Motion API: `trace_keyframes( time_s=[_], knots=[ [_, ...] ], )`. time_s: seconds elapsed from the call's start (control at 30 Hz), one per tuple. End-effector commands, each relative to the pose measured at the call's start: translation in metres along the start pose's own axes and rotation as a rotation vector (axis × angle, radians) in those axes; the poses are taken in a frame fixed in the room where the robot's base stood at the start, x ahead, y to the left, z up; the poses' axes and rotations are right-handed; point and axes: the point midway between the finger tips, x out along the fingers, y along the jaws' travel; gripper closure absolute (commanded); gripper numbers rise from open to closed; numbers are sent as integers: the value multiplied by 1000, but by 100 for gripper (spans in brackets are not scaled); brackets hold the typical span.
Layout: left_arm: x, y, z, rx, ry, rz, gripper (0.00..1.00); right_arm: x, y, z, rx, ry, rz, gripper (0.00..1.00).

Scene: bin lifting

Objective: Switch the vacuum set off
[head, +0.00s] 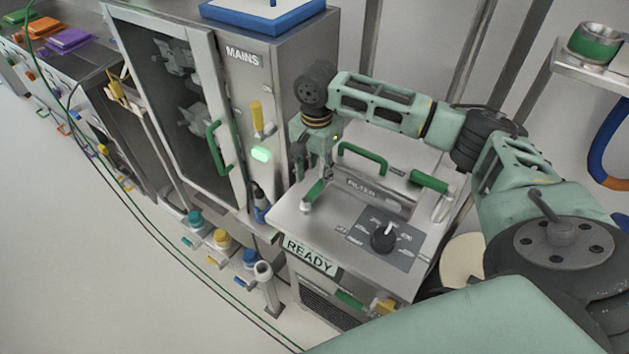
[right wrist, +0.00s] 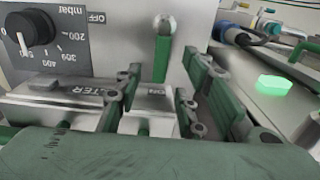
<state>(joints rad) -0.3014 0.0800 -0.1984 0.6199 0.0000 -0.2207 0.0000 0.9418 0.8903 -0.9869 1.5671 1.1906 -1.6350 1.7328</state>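The vacuum set (head: 290,222) is a grey box with a READY plate on its front. A green lever switch (head: 314,192) with a round silver pivot sits on its top at the left. In the right wrist view the lever (right wrist: 162,58) points from its pivot toward the ON marking (right wrist: 156,91), and OFF (right wrist: 97,17) is off to the side. My right gripper (head: 322,172) is above the lever's handle end. In the right wrist view its fingers are apart, one on each side of the lever, with gaps visible. My left gripper is out of view.
A black knob (head: 383,238) on a mbar dial and a FILTER housing (head: 368,188) with a green handle (head: 362,160) sit beside the lever. The MAINS cabinet (head: 245,85) stands close on the left, with a lit green lamp (head: 262,154). Bare floor lies at lower left.

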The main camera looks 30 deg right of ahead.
Motion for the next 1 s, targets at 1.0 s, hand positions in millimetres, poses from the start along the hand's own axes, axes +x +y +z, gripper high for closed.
trace_keyframes(
  time_s=[1.0],
  knots=[
    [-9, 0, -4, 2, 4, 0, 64, 54, 0, 1, -5, 1, -1, 92]
  ],
)
